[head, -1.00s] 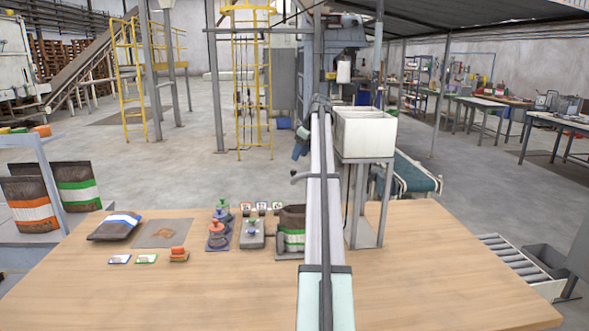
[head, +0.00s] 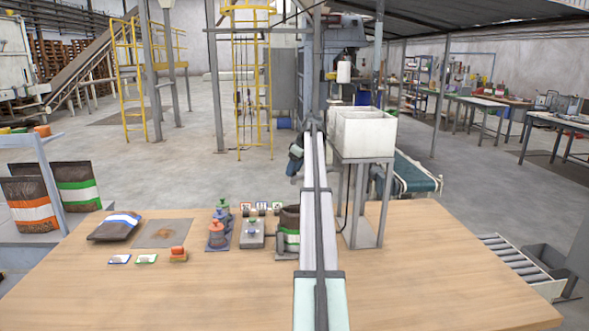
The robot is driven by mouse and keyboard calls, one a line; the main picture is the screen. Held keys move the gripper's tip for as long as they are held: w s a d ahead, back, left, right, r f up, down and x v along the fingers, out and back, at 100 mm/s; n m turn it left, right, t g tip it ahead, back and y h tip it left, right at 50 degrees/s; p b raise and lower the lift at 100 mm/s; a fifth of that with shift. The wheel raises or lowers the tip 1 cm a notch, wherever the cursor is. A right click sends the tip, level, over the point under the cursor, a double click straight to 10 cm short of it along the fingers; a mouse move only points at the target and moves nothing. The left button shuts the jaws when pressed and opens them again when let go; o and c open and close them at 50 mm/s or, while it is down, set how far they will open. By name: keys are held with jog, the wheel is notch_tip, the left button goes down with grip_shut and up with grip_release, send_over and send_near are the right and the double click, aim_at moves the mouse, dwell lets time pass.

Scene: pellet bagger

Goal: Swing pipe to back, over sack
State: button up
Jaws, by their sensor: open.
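The open brown sack (head: 289,220) with a green and white band stands upright on the table, left of my arm. My arm runs up the middle of the head view and covers the sack's right edge and the space beside it. I cannot make out the pipe; my arm hides the area where it could be. My gripper's fingers do not show; only a teal and dark part of my arm sticks out to the left, well above the sack in the picture.
A white hopper bin (head: 365,133) on a grey stand (head: 368,225) is close on my arm's right. The table's front (head: 180,300) is clear.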

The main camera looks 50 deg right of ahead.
jog(key=shift+c, duration=0.4)
grip_shut()
